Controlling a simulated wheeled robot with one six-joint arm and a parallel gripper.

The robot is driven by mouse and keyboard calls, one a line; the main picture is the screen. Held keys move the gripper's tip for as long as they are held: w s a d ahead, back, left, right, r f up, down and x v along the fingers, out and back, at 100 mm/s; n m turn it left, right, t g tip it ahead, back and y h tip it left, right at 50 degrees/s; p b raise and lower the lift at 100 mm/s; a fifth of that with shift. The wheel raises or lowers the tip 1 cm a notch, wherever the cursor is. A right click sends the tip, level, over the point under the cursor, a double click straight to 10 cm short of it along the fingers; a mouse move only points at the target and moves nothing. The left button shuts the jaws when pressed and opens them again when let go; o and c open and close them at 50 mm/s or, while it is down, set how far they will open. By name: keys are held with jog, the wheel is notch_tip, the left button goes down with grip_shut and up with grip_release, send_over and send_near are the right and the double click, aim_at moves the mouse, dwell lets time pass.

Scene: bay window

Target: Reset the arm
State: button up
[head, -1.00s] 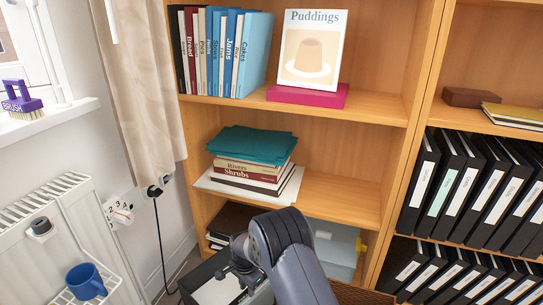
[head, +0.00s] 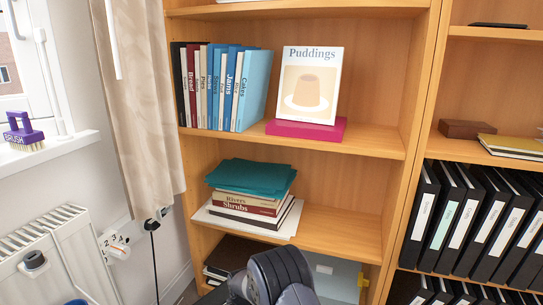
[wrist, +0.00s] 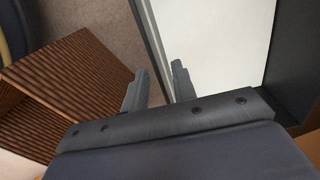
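My gripper (wrist: 159,78) shows in the wrist view with its two grey fingers apart and nothing between them. It is open above a box-like thing with a pale top (wrist: 215,45) and dark edges. I cannot tell whether the fingers touch it. In the head view my dark arm shows at the bottom centre, in front of the bookcase's lower part, and the fingertips are hidden or out of the picture.
A grey box (head: 337,278) sits low. A radiator (head: 55,250) stands left. A brown slatted thing (wrist: 70,80) lies beside my gripper.

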notch_tip(320, 180, up, 8)
jog(key=p, duration=0.3)
jog(key=shift+p, duration=0.3)
notch_tip(320, 180, down, 13)
jog(key=b, duration=0.6)
notch_tip(320, 180, up, 12)
jog(key=r+p, duration=0.1)
jog(key=p, duration=0.5)
jog(key=s+d+r+n+p, duration=0.1)
jog(key=d+r+n+p, duration=0.1)
jog(key=d+r+p, duration=0.4)
jog(key=s+d+r+n+p, duration=0.2)
jog(key=d+r+p, duration=0.4)
jog(key=r+p, duration=0.4)
jog(key=s+d+r+n+p, duration=0.2)
jog(key=d+r+p, duration=0.4)
jog(key=r, duration=0.7)
jog(key=shift+s+p, duration=0.2)
jog(key=shift+p, duration=0.75)
jog(key=shift+d+r, duration=0.1)
jog(key=shift+d, duration=0.05)
